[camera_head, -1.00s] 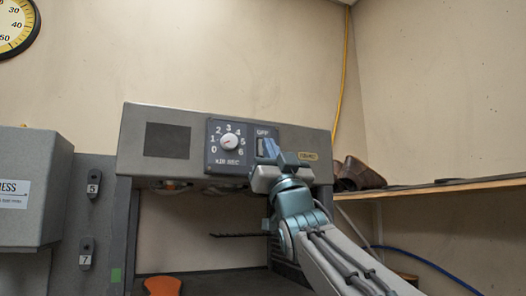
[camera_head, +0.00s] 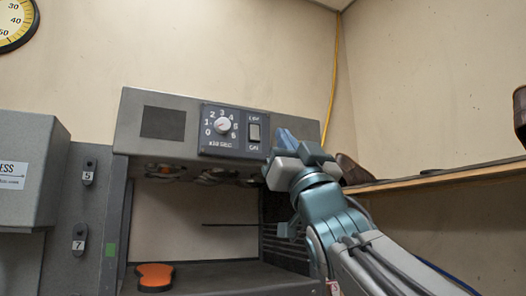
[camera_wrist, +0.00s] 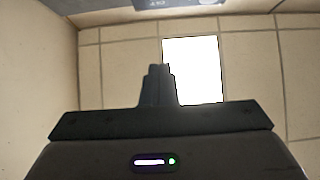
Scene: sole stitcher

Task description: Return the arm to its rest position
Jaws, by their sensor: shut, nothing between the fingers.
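My gripper (camera_head: 284,140) is in front of the right part of the grey machine (camera_head: 160,105), just right of its rocker switch (camera_head: 254,132). Its fingers point up and toward the machine, and look apart from the switch. In the wrist view the fingers (camera_wrist: 157,75) are together with nothing between them, against the ceiling. The machine's dial (camera_head: 222,126) and the rocker switch are both in clear sight. An orange sole (camera_head: 155,276) lies on the machine's bed below.
A grey box (camera_head: 30,170) stands at the left, beside a panel with tags 5 and 7 (camera_head: 79,238). A wooden shelf (camera_head: 440,179) with brown shoes (camera_head: 352,170) runs along the right wall. A yellow cable (camera_head: 332,85) hangs in the corner.

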